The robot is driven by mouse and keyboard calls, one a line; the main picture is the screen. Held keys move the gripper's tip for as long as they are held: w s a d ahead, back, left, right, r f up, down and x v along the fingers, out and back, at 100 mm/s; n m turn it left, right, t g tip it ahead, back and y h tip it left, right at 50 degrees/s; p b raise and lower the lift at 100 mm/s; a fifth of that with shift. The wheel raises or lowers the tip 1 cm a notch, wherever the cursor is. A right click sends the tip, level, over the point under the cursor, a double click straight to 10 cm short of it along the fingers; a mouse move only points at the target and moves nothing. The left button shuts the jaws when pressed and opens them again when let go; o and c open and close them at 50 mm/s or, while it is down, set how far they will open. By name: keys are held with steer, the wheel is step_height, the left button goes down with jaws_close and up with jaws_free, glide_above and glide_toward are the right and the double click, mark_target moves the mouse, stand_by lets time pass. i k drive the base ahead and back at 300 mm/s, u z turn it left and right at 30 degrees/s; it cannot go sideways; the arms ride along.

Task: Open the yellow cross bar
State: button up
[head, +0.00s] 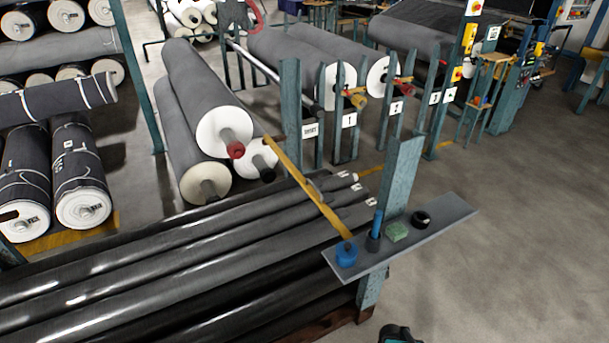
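The yellow cross bar (306,187) is a long thin bar in the middle of the head view. It slants from beside the white roll ends at upper left down to the shelf at lower right, passing over the far ends of the dark rolls. Its near end is at a blue round piece (346,254) on the grey shelf (440,221). I cannot tell whether the bar is fastened there. My gripper's fingers do not show. A dark rounded part with teal (400,334), cut off by the bottom edge, may be part of my arm. Nothing visible touches the bar.
Long dark rolls (180,256) lie at lower left. A teal post (402,175) rises behind the shelf, which also holds a blue stick in a dark cup (374,240), a green block (397,232) and a black ring (421,218). The floor (520,270) at right is clear.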

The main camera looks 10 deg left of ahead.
mark_target(317, 197)
steer(key=u, duration=0.8)
steer(key=i, duration=0.95)
steer(key=u, duration=0.55)
